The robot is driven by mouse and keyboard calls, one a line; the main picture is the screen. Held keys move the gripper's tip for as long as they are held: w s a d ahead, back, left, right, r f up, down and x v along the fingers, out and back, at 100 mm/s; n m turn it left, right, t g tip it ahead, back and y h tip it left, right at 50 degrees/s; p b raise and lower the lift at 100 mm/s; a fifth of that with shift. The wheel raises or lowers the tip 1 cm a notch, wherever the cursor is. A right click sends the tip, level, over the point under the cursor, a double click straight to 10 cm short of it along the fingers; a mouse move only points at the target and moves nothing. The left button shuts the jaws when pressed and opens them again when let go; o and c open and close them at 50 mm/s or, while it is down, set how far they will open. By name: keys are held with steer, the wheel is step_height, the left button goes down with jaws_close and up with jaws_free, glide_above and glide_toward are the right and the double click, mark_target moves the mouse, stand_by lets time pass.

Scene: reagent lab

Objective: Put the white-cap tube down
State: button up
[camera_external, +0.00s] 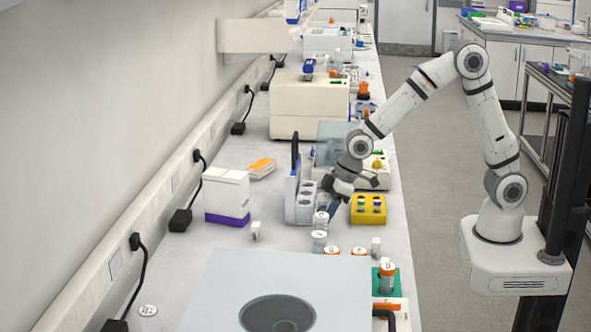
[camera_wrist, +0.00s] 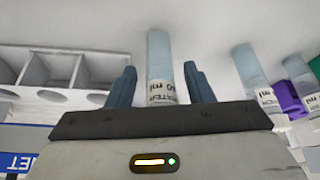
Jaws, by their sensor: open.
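My gripper (camera_external: 333,212) is low over the bench, beside the white tube rack (camera_external: 304,207). In the wrist view its two blue fingers (camera_wrist: 160,72) are apart, with a pale blue tube (camera_wrist: 160,52) between them. Gaps show on both sides of this tube. Its label reads water, 50 ml; its cap is not visible there. In the external view, a white-cap tube (camera_external: 321,217) stands by the fingertips, just in front of the rack, and seems to be the same one. Another white-cap tube (camera_external: 319,242) stands nearer the camera.
More labelled tubes (camera_wrist: 250,70) are to the right in the wrist view. Open bench lies left, by a white box (camera_external: 227,193).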

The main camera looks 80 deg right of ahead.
steer(key=shift+s+r, duration=0.1)
steer(key=shift+r, duration=0.4)
steer(key=v, duration=1.1)
steer(key=s+d+m+g, duration=0.1)
steer(key=s+d, duration=0.3)
steer(key=s, duration=0.8)
steer(key=s+d+m+g+h, duration=0.1)
steer(key=s+d, duration=0.3)
steer(key=s, duration=0.7)
steer(key=shift+s+d+f+m, duration=0.2)
steer(key=shift+s+f+m, duration=0.15)
steer(key=shift+m, duration=0.15)
